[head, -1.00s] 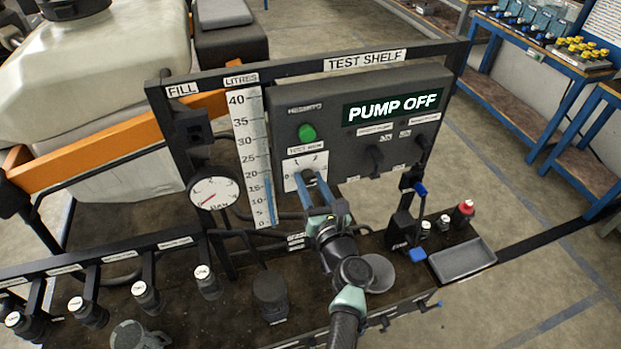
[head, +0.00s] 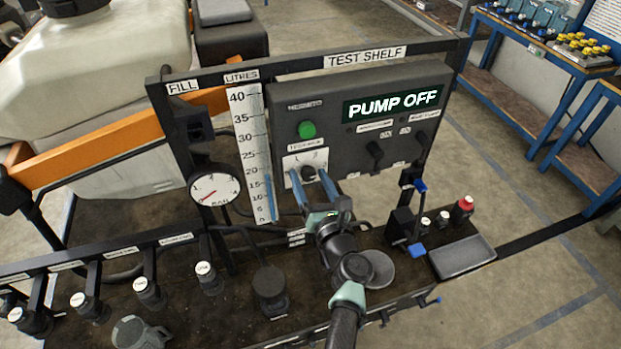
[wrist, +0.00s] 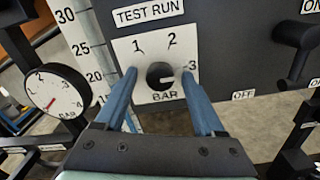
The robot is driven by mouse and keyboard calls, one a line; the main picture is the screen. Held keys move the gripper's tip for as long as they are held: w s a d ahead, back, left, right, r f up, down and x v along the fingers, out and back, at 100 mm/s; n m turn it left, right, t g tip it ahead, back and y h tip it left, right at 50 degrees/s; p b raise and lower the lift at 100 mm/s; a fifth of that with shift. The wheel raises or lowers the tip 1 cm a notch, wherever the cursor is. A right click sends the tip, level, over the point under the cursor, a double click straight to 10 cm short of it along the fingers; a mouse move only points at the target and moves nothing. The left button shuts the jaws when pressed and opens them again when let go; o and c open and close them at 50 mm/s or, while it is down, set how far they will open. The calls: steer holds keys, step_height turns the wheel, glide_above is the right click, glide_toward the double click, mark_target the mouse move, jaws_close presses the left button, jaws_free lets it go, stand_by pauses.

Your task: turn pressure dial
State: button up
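The pressure dial is a small black knob (wrist: 160,75) on a white plate marked 1, 2, 3 and BAR under a TEST RUN label. It also shows in the head view (head: 308,173). My gripper (wrist: 160,76) is open, with one blue finger left of the knob and one right of it. A gap shows on both sides, and the right fingertip is near the 3. I cannot clearly read the knob's setting. The round pressure gauge (head: 215,189) has a red needle pointing to the lower left; it also shows in the wrist view (wrist: 57,91).
The grey panel (head: 290,100) reads PUMP OFF and carries a green button (head: 306,130) and black switches (head: 375,153) right of the dial. The litre scale (head: 252,150) stands close left.

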steer(key=v, duration=1.3)
stand_by(0.4)
steer(key=w+a+r+n+t+b, duration=0.1)
steer(key=a+r+n, duration=0.1)
steer(key=r+n, duration=0.75)
steer(key=w+a+r+n+t, duration=0.1)
steer(key=a+r+n, duration=0.1)
steer(key=r+n, duration=0.75)
steer(key=w+a+r+n+t+b, duration=0.15)
steer(key=r+n, duration=0.35)
steer(key=r, duration=0.8)
steer(key=s+r+n+t+h, duration=0.2)
steer(key=s+r+n, duration=0.3)
steer(key=r, duration=0.5)
steer(key=s+d+r+n+t+h, duration=0.1)
steer(key=s+r+n+t+h, duration=0.2)
steer(key=s+r+n, duration=0.3)
steer(key=s+r+t, duration=0.1)
steer(key=s+r, duration=0.3)
steer(key=r, duration=0.1)
steer(key=shift+s+d+n+t+h, duration=0.15)
steer(key=shift+d+n+t+h, duration=0.15)
steer(key=shift+t, duration=0.05)
steer(key=shift+f, duration=0.1)
